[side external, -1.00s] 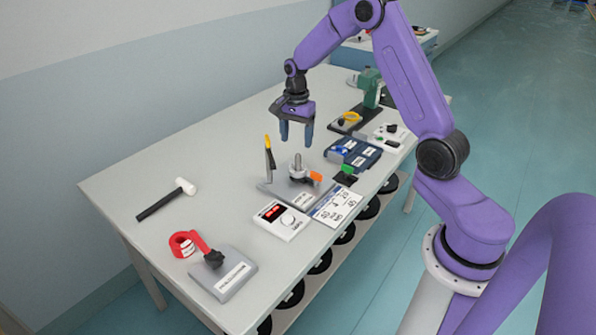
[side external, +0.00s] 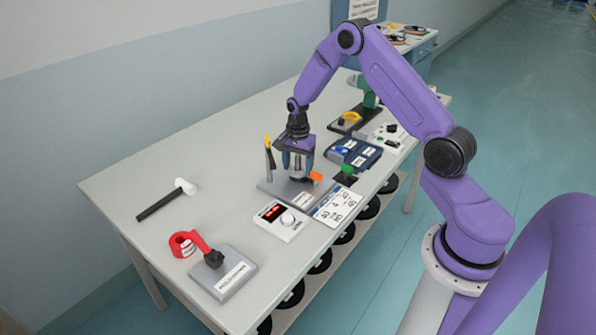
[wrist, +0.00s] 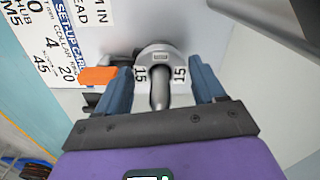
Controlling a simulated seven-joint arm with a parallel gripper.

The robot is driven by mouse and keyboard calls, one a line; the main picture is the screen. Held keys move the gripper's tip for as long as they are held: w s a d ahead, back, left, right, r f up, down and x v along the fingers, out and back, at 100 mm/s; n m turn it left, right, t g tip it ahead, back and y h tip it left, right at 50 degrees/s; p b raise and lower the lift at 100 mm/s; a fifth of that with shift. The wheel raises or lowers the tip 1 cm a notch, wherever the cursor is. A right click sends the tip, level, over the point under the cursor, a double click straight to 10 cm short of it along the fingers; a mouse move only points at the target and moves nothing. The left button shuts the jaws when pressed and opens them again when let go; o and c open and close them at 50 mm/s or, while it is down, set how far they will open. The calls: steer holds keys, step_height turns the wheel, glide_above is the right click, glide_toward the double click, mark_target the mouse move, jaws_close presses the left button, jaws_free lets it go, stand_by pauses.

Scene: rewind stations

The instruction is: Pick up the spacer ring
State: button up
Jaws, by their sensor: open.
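What I take for the spacer ring (wrist: 157,52) is a pale grey ring marked 15 on both sides, seen in the wrist view. It sits around an upright metal post (wrist: 160,90) on a grey base plate (side external: 276,191). My gripper (side external: 298,171) points straight down over the post. In the wrist view its open fingers (wrist: 160,66) are on either side of the post and ring, with a gap visible on each side. In the side view the fingers mostly hide the ring.
An orange tab (wrist: 97,76) is close to the left finger in the wrist view. A black-and-yellow tool (side external: 269,152) stands upright beside the gripper. A hammer (side external: 163,200) lies farther left.

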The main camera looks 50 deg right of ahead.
steer(key=c, duration=0.7)
steer(key=shift+r, duration=0.1)
steer(key=shift+c, duration=0.2)
